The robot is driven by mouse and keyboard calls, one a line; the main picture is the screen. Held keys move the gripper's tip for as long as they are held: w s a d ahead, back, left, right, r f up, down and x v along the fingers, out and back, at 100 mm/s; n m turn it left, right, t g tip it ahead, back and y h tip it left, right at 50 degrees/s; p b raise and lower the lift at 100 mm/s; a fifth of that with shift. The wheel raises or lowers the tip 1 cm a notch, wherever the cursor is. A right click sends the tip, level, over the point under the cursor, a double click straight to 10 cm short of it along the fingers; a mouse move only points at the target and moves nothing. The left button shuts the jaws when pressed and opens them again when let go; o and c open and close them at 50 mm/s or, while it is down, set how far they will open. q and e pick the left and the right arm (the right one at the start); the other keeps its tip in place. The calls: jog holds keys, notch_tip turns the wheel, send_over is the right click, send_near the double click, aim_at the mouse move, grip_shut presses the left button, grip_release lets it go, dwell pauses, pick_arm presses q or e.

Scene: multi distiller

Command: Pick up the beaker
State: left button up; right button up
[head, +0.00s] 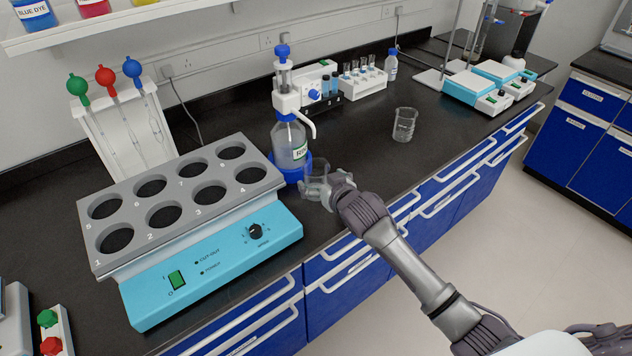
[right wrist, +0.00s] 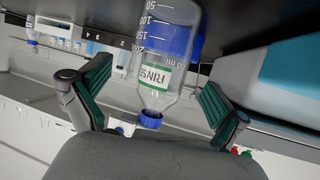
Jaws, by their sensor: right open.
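A clear glass beaker (head: 316,178) stands on the black bench beside the blue base of the rinse bottle dispenser. In the right wrist view, upside down, the beaker (right wrist: 153,24) shows its white volume marks, with the bottle's label seen through or behind it. My right gripper (head: 332,187) is open at the beaker's near right side. In the right wrist view its green-padded fingers are spread, one on each side of the beaker's line, with visible gaps. A second clear beaker (head: 405,124) stands farther right, apart from the gripper. My left gripper is not in view.
The rinse dispenser bottle (head: 290,143) stands right behind the near beaker. A turquoise water bath (head: 210,262) with numbered holes lies close on the left. A tube rack (head: 362,85) and hotplates (head: 490,85) stand farther back. Bench between the two beakers is clear.

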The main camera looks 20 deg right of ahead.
aim_at(311, 170)
jog(key=x, duration=0.4)
jog(key=shift+d, duration=0.1)
jog(key=shift+c, duration=0.4)
jog(key=c, duration=1.2)
